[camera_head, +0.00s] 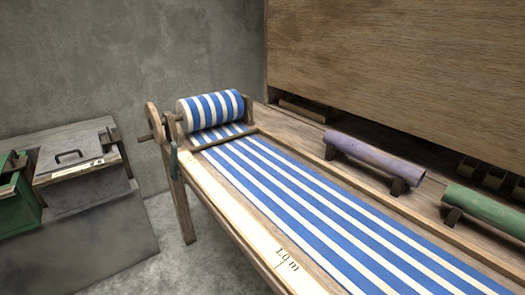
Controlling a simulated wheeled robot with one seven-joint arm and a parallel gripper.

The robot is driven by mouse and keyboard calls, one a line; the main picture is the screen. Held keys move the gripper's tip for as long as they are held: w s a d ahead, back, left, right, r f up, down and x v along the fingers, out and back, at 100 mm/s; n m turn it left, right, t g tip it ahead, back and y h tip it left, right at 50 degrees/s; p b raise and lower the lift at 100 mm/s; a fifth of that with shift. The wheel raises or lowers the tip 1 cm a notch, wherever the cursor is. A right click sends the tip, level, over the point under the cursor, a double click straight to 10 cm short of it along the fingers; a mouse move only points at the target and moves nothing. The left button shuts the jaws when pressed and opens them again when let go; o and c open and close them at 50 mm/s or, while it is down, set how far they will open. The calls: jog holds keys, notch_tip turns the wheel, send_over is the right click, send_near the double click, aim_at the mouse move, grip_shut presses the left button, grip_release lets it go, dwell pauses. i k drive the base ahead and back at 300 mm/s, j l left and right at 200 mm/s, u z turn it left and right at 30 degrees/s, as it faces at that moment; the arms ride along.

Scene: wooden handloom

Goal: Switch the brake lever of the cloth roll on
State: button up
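The cloth roll (212,110), striped blue and white, lies at the far left end of the loom. Its striped cloth (310,205) runs from it along the loom bed towards the lower right. At the roll's left end is an upright wooden piece with a rounded top (154,121). A small dark green-grey handle (174,160) hangs close to the frame post below the roll; I cannot tell for sure which of these is the brake lever or how it is set. My gripper is not in view.
Purple (375,157) and green (485,215) rollers rest on the right. A grey box with a handle (78,165) and a green box (15,205) stand at left. Floor between is clear.

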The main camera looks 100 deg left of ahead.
aim_at(173, 147)
jog(key=u, duration=0.85)
jog(key=l+u, duration=0.1)
jog(key=u, duration=1.2)
jog(key=k+u, duration=0.1)
jog(key=u, duration=0.75)
jog(key=i+l+z, duration=0.1)
jog(key=l, duration=0.35)
jog(key=i+l+z, duration=0.1)
jog(key=i+l, duration=0.25)
